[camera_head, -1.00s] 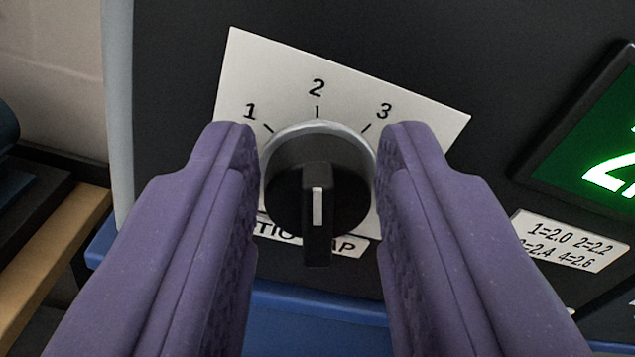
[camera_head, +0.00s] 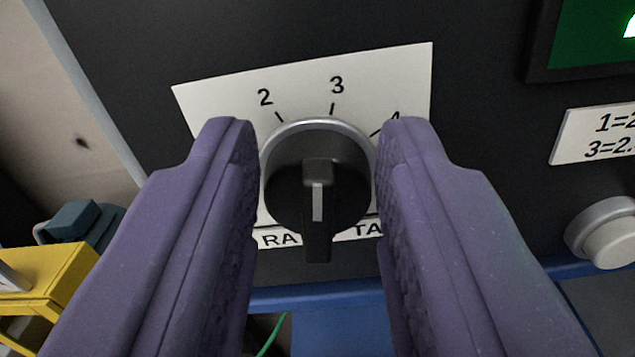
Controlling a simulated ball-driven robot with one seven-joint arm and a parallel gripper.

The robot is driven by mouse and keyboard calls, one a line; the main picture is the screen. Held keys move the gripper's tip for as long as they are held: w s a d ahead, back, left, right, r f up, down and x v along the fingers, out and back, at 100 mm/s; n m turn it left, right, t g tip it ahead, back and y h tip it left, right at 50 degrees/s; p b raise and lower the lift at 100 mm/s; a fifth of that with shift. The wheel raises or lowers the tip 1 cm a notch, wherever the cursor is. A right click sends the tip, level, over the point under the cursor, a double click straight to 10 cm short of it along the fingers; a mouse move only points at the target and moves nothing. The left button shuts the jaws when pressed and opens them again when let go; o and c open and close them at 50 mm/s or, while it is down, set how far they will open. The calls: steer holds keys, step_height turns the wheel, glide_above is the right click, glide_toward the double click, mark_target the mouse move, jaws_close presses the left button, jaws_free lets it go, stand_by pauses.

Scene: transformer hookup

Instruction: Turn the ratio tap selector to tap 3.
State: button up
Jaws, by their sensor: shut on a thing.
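The ratio tap selector (camera_head: 318,225) is a round black knob with a raised grip bar and a white line, inside a grey ring. It stands in the middle of the head camera view. My gripper (camera_head: 318,170) has a purple finger on each side of it and is shut on it. The white scale plate (camera_head: 300,85) behind shows 2, 3 and a partly hidden 4; the 1 is hidden by the left finger. The white line lies upright in the picture. Its upward direction falls between the 2 and 3 ticks, closer to 3.
A black panel surrounds the knob, with part of a green display (camera_head: 595,35) at upper right. A ratio label (camera_head: 600,132) and a round pale button (camera_head: 608,240) are at right. A yellow object (camera_head: 45,275) and a green wire (camera_head: 272,335) show below.

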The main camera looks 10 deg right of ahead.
steer(key=shift+d+f+m+b, duration=0.1)
steer(key=shift+f+m+b, duration=0.05)
steer(key=shift+m+b, duration=0.55)
steer(key=shift+m, duration=0.3)
steer(key=o, duration=1)
steer(key=p+v, duration=0.1)
steer(key=v, duration=0.7)
steer(key=shift+p, duration=0.35)
